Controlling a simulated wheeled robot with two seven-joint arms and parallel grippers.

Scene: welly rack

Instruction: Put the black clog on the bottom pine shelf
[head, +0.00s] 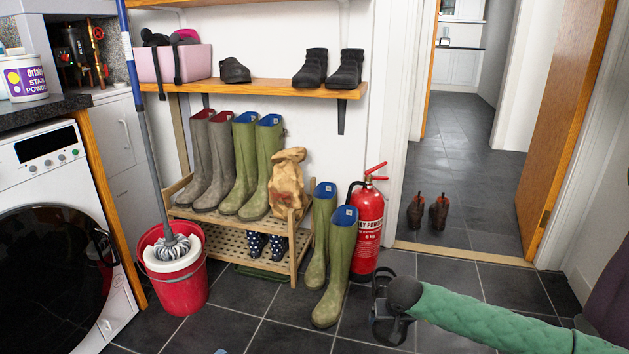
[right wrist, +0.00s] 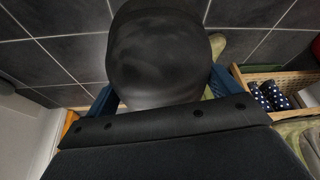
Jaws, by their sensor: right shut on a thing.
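My right gripper (head: 384,308) is low over the dark floor, right of the standing green wellies. It is shut on the black clog (right wrist: 158,55), whose rounded dark surface fills the middle of the right wrist view. In the head view I cannot clearly separate the clog from the dark gripper. The pine rack stands against the wall. Its slatted bottom shelf (head: 228,243) holds dark polka-dot wellies (head: 266,246) towards the right, with bare slats to their left.
Two green wellies (head: 330,277) and a red fire extinguisher (head: 368,228) stand between my gripper and the rack. A red mop bucket (head: 181,290) stands before the rack's left end. Several wellies and a paper bag (head: 287,185) fill the upper tier. A dark shoe (head: 234,71) sits on the wall shelf.

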